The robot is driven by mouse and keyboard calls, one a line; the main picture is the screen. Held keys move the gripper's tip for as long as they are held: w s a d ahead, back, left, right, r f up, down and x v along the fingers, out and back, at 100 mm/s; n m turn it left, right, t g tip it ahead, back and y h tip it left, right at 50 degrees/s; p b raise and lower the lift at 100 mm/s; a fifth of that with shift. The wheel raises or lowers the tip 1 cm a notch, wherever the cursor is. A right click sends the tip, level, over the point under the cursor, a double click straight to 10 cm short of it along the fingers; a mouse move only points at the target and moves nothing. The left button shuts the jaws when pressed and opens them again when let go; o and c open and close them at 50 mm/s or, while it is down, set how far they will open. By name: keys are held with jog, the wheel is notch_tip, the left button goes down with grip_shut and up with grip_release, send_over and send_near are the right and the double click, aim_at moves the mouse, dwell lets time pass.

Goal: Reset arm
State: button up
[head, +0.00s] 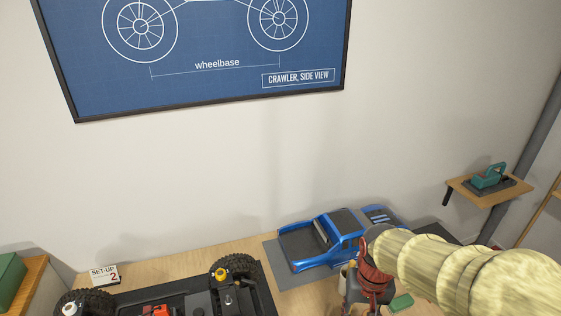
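My arm (450,268), in a pale yellow sleeve, reaches in from the lower right. Its red and dark wrist (374,276) points down over the workbench. My gripper (362,295) is at the bottom edge, in front of the blue truck body (345,228). Its fingertips are cut off or hidden, so I cannot tell whether it is open or shut, or whether it holds anything. The blue body lies on a grey mat (283,268). The crawler chassis (200,297) with black tyres sits at the lower left, partly cut off.
A small green block (401,302) lies right beside my gripper. A "SET-UP 2" card (104,275) stands at the bench's left. A green box (12,279) is at the far left. A wall shelf (512,190) holds a teal tool (490,177). A blueprint poster (210,45) hangs above; the wall below is clear.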

jog(key=s+r+n+t, duration=0.1)
jog(key=s+r+t, duration=0.4)
jog(key=r, duration=0.9)
jog(key=s, duration=0.3)
jog(key=shift+r+n, duration=0.25)
jog(key=shift+n, duration=0.15)
jog(key=shift+s, duration=0.1)
